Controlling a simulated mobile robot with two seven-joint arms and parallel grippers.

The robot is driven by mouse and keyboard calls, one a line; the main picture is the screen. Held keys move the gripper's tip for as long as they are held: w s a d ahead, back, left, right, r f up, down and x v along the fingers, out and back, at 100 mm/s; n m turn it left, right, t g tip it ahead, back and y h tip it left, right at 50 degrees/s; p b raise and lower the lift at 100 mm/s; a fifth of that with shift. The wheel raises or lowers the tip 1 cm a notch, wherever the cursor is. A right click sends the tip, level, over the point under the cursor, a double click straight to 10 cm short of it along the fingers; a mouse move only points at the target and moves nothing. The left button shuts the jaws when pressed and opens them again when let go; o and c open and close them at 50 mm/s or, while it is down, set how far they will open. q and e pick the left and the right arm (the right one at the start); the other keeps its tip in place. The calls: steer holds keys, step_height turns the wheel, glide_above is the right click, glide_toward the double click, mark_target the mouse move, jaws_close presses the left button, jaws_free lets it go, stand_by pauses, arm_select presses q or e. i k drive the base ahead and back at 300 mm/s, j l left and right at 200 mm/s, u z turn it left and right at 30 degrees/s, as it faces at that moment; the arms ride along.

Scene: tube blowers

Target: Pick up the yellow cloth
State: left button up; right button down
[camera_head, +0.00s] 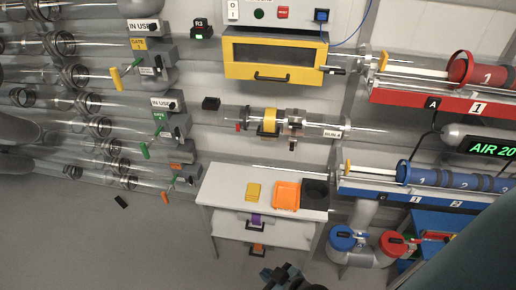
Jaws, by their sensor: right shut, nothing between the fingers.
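A small yellow cloth (253,190) lies flat on the left part of the white table (225,196). My right gripper (283,274) shows at the bottom edge of the view, in front of the table and well apart from the cloth. It is shut and empty. Only its end shows, and the rest is cut off by the frame. My left gripper is not in view.
An orange tray (286,196) and a black bin (315,194) stand on the table, right of the cloth. Above hang a yellow-fronted box (272,56) and a clear tube device (267,122). Blue (342,239) and red (394,242) valves sit lower right. Left floor is mostly clear.

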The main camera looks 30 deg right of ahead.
mark_target(253, 192)
steer(key=z, duration=0.95)
